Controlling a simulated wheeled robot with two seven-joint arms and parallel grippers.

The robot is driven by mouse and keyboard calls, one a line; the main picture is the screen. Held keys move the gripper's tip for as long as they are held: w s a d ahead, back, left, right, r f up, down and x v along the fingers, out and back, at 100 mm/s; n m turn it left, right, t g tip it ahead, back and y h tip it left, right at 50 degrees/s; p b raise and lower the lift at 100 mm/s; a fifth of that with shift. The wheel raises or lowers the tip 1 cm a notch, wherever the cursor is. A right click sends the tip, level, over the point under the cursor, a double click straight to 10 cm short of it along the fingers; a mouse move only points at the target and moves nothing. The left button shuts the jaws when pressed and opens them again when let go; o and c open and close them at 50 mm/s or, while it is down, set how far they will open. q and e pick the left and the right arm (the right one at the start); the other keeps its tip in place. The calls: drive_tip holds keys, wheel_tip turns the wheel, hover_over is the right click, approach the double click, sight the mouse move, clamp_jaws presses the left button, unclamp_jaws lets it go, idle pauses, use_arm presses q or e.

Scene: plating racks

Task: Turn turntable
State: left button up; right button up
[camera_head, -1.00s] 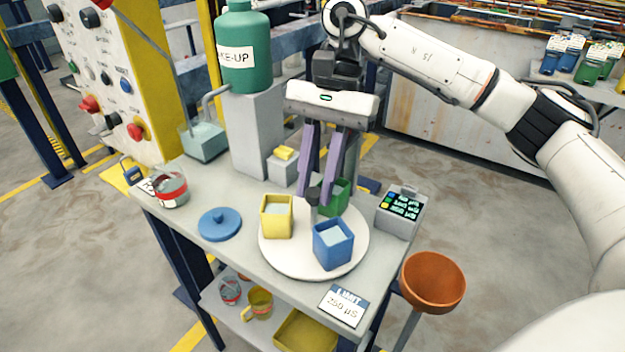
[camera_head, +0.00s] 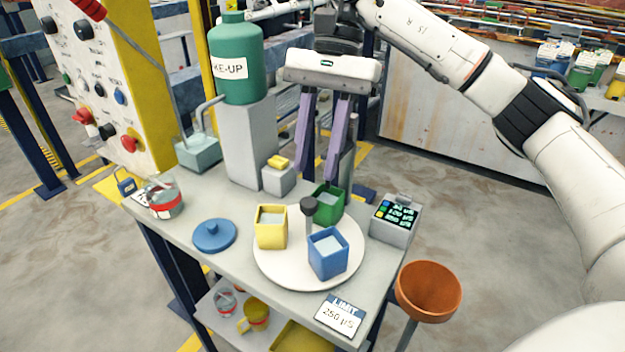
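The round white turntable (camera_head: 285,275) lies on the grey bench top. A grey post with a dark round knob (camera_head: 308,205) stands near its middle. A yellow square cup (camera_head: 271,228), a blue square cup (camera_head: 328,255) and a green square cup (camera_head: 327,203) stand around the post, each with pale contents. My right gripper (camera_head: 316,177) points down with its two purple fingers apart and nothing between them. Its fingertips appear above and behind the knob, clear of it. My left gripper is out of view.
A grey meter (camera_head: 395,219) stands right of the turntable, a limit card (camera_head: 340,316) in front. A blue lid (camera_head: 214,236) and glass jar (camera_head: 163,197) are left. A green bottle on a pedestal (camera_head: 250,145) rises behind. An orange funnel (camera_head: 428,290) stands beyond the right edge.

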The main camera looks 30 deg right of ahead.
drive_tip(key=p+v, duration=0.1)
drive_tip(key=v, duration=0.3)
drive_tip(key=shift+r, duration=0.2)
idle(0.3)
